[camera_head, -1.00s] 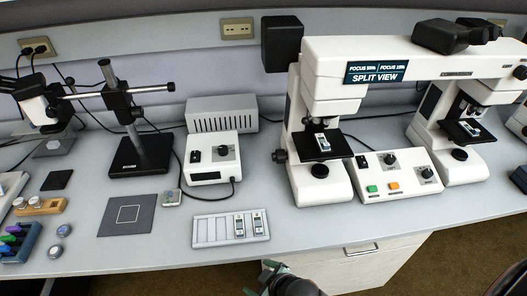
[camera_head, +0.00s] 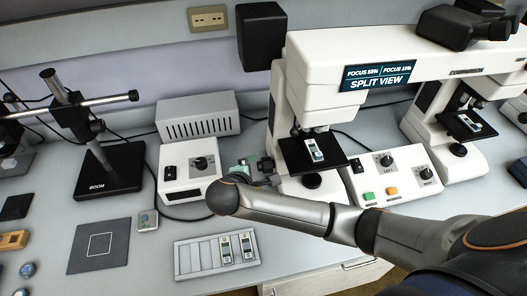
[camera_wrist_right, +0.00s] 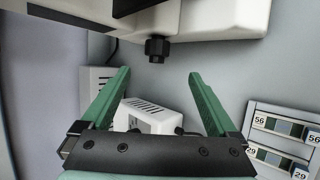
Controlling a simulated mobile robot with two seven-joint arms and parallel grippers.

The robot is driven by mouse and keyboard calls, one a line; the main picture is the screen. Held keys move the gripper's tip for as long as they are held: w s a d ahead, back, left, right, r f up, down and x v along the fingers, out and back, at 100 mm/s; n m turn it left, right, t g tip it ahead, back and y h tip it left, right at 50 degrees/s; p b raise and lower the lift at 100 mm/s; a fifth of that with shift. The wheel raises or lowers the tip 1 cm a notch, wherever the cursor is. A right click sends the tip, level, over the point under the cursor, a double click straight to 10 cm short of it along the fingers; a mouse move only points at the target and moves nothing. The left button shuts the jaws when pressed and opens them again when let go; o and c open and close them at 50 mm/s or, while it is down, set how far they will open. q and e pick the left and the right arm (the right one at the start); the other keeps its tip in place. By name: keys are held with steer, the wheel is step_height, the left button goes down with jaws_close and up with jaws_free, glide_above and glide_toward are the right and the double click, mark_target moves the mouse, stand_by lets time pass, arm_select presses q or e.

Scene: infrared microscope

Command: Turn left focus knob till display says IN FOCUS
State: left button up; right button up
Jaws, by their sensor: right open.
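The left focus knob (camera_head: 266,165) is a small black knob on the left side of the left microscope (camera_head: 300,100). In the right wrist view the knob (camera_wrist_right: 157,47) is just beyond and between the green fingertips. My right gripper (camera_wrist_right: 159,75) is open and empty, its fingers apart and not around the knob. In the head view the right gripper (camera_head: 246,170) is left of the knob, partly hidden by my wrist. The display (camera_head: 380,76) reads SPLIT VIEW, with two FOCUS percentages above, roughly 59% and 15%, too small to be sure. My left gripper is out of view.
A white control box (camera_head: 187,172) stands left of my right gripper. A slide tray (camera_head: 205,257) lies in front. A button panel (camera_head: 395,176) sits between the microscope columns, behind my right arm. A boom stand (camera_head: 110,170) is at left.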

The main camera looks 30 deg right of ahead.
mark_target(265, 167)
steer(key=x, duration=1)
steer(key=shift+w+d, duration=0.25)
steer(key=shift+w, duration=0.05)
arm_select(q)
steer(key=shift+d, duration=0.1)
arm_select(e)
steer(key=shift+x, duration=1.05)
steer(key=c, duration=1.4)
steer(key=shift+o, duration=0.2)
